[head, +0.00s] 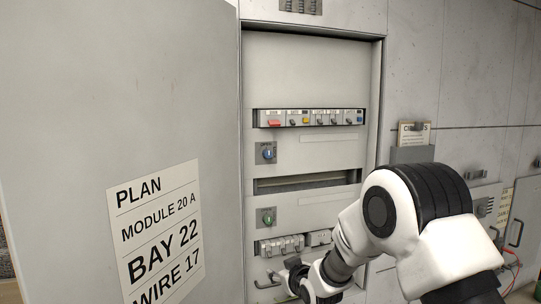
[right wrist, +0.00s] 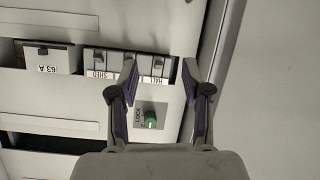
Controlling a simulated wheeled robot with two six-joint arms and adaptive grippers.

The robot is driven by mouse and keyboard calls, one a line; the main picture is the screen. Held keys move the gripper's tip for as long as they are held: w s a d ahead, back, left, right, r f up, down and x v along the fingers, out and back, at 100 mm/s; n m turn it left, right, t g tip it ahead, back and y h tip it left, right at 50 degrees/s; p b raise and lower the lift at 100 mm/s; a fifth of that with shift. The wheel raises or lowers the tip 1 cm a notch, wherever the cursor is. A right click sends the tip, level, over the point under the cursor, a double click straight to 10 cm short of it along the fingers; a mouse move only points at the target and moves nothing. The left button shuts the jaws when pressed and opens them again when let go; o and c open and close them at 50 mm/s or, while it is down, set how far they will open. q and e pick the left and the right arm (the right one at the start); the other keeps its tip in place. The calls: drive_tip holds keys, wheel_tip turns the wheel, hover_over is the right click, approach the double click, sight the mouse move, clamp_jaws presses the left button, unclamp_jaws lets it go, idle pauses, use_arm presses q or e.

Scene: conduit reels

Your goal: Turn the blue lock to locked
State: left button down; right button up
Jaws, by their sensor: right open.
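The blue lock (head: 267,152) is a small round knob on a dark square plate, on the left side of the open cabinet's panel. Which way it points is too small to tell. It does not show in the right wrist view. My right gripper (head: 284,274) is low in front of the cabinet, well below the blue lock. In the right wrist view my right gripper (right wrist: 160,72) is open, with nothing between its fingers. A green lock (right wrist: 150,119) shows there between the fingers' bases, beside the word LOCK. My left gripper is out of view.
The open cabinet door (head: 215,70) with a plan sheet (head: 157,232) stands at the left. A breaker row (head: 308,117) is above the blue lock. An empty slot (head: 306,184) and the green lock (head: 267,217) are below it. Lower modules (head: 280,246) are near my gripper.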

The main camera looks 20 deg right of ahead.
wheel_tip(320, 180, up, 14)
drive_tip(key=w+t+p, duration=0.1)
drive_tip(key=w+t, duration=0.1)
drive_tip(key=t+p, duration=0.3)
approach(269, 155)
drive_tip(key=r, duration=0.1)
drive_tip(key=w+p, duration=0.1)
drive_tip(key=w, duration=0.3)
drive_tip(key=w+p, duration=0.2)
drive_tip(key=w, duration=0.1)
drive_tip(key=shift+w+a+f, duration=0.15)
drive_tip(key=shift+w, duration=0.25)
drive_tip(key=shift+w+a+p, duration=0.1)
drive_tip(key=shift+w+p, duration=0.2)
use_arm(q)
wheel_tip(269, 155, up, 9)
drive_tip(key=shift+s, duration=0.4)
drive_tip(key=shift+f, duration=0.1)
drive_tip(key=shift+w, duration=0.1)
use_arm(e)
drive_tip(key=shift+f, duration=0.1)
clamp_jaws()
